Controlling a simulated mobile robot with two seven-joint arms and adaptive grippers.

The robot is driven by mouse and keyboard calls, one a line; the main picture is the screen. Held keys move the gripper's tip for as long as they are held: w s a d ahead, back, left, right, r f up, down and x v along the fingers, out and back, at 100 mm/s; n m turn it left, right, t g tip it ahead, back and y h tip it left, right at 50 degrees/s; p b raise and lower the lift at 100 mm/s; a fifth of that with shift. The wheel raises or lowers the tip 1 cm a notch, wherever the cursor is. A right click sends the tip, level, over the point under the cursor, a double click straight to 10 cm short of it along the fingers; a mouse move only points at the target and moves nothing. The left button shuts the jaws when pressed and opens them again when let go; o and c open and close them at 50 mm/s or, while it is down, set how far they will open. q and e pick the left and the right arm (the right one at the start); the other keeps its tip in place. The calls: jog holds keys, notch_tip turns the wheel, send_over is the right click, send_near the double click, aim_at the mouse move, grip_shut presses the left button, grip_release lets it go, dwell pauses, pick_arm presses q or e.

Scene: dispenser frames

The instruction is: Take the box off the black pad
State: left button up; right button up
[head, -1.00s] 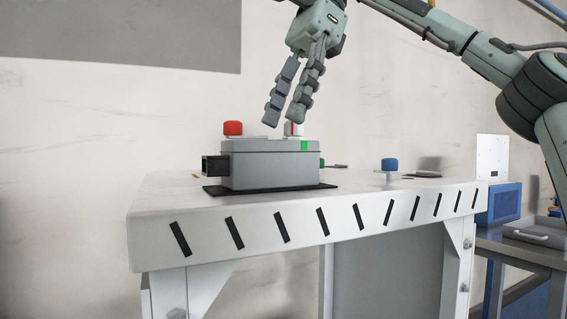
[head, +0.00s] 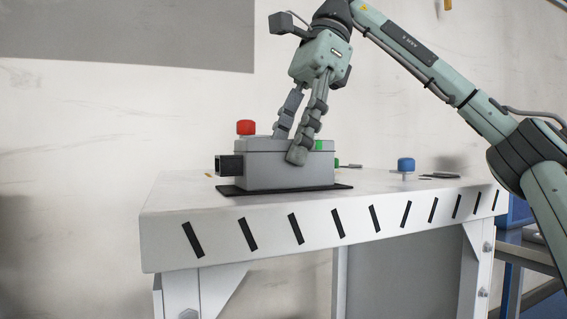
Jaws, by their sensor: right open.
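A grey box (head: 262,172) with a red button (head: 245,127) on top and a black block on its left side sits on the black pad (head: 318,189) on the white table. A green patch shows near its upper right edge. My right gripper (head: 288,146) comes down from above with its fingers apart and pointing down. One finger is in front of the box's near face and the other is behind its top edge. I cannot tell whether the fingers touch the box. My left gripper is not in view.
The white table (head: 170,212) has black slanted stripes along its front edge. A blue button (head: 405,165) stands on the right, with flat dark items near it. A wall stands behind.

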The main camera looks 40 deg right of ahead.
jog(key=shift+x, duration=0.95)
jog(key=c, duration=1)
jog(key=shift+o, duration=0.2)
